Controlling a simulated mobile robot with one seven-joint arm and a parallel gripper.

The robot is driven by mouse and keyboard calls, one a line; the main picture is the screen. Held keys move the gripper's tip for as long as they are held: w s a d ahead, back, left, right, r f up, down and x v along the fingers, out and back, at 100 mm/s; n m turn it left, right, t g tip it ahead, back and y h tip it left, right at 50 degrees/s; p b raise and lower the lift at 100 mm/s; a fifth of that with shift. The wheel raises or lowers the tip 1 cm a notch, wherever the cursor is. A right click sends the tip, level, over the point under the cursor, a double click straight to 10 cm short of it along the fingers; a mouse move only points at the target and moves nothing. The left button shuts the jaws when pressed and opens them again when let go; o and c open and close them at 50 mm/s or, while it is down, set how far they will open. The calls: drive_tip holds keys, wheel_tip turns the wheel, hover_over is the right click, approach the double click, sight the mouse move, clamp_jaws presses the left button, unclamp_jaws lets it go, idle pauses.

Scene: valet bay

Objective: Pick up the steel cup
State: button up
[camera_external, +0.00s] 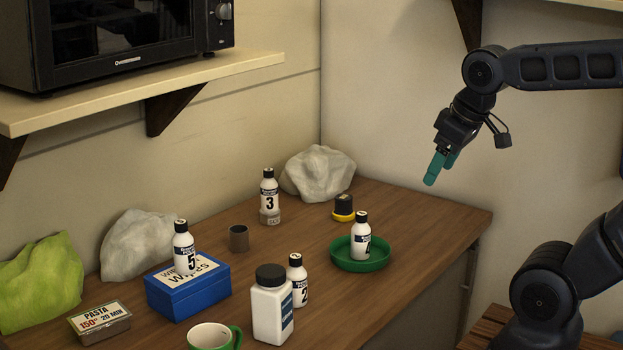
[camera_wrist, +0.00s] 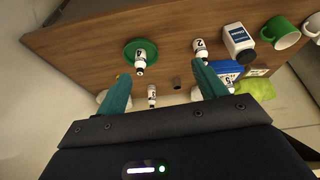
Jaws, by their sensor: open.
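The steel cup (camera_external: 238,238) is a small dark grey, open-topped cylinder. It stands upright on the brown table (camera_external: 420,215), between the blue box and the bottle marked 3. The cup also shows in the wrist view (camera_wrist: 176,82), small and between my two fingers but farther off. My gripper (camera_external: 440,168) has teal fingers and hangs in the air above the right end of the table, well to the right of the cup and above it. In the wrist view my gripper (camera_wrist: 165,92) has its fingers wide apart with nothing held between them.
A blue box (camera_external: 190,288) bears bottle 5 (camera_external: 184,248). Bottle 3 (camera_external: 269,192) stands behind the cup. A green dish (camera_external: 345,262) holds another bottle. A white jar (camera_external: 272,308), bottle 2 (camera_external: 298,278) and a green mug (camera_external: 212,337) stand in front. A shelf (camera_external: 150,90) with a microwave overhangs the left.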

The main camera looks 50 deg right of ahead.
drive_tip(key=w+d+n+g+h, duration=0.1)
drive_tip(key=w+d+n, duration=0.3)
drive_tip(key=w+n, duration=0.7)
drive_tip(key=n+g, duration=0.2)
drive_tip(key=n, duration=1.5)
approach(239, 229)
drive_tip(key=f, duration=0.4)
drive_tip(key=d+f, duration=0.1)
drive_tip(key=f, duration=0.1)
drive_tip(key=shift+w+f, duration=0.25)
drive_tip(key=shift+w, duration=0.1)
drive_tip(key=shift+w+a+f, duration=0.1)
drive_tip(key=shift+w+f, duration=0.15)
drive_tip(key=shift+f, duration=0.1)
drive_tip(key=shift+w+f, duration=0.2)
drive_tip(key=shift+f, duration=2.2)
drive_tip(key=shift+d, duration=0.2)
drive_tip(key=c, duration=1.1)
